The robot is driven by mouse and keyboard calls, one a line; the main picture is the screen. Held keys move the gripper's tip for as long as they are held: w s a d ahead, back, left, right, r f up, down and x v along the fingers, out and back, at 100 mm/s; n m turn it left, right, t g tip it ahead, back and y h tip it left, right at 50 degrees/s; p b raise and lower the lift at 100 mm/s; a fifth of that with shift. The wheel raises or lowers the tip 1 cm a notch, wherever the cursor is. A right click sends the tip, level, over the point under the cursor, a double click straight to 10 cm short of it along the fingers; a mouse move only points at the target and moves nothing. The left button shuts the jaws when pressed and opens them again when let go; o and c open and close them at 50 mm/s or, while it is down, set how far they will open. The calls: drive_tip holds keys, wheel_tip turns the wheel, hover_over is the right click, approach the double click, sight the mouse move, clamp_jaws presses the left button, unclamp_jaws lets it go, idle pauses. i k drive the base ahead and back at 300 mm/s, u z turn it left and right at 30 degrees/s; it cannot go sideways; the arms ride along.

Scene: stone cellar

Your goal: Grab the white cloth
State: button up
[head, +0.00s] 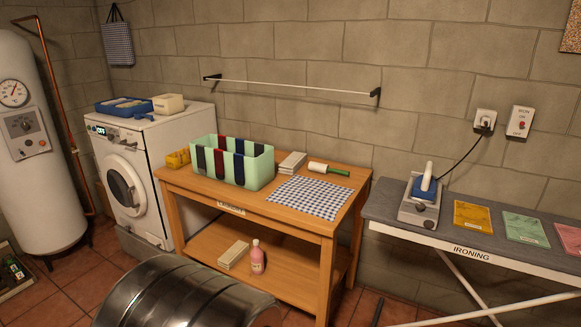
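No single loose white cloth stands out clearly. A folded off-white stack (292,162), which looks like cloth, lies at the back of the wooden table (205,186), just right of the green bin. A second pale folded stack (233,254) lies on the table's lower shelf, left of a pink bottle. A blue-and-white checked cloth (309,197) lies flat on the tabletop. My gripper is not in view.
A green bin (246,176) with dark and red socks over its rim stands on the table. A white-and-green roller (328,169) lies beside the stack. An ironing board (390,208) with an iron stands right. A large shiny rounded metal shape, possibly mine, covers the bottom foreground.

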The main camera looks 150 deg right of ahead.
sight(293, 162)
drive_tip(key=z, duration=5.35)
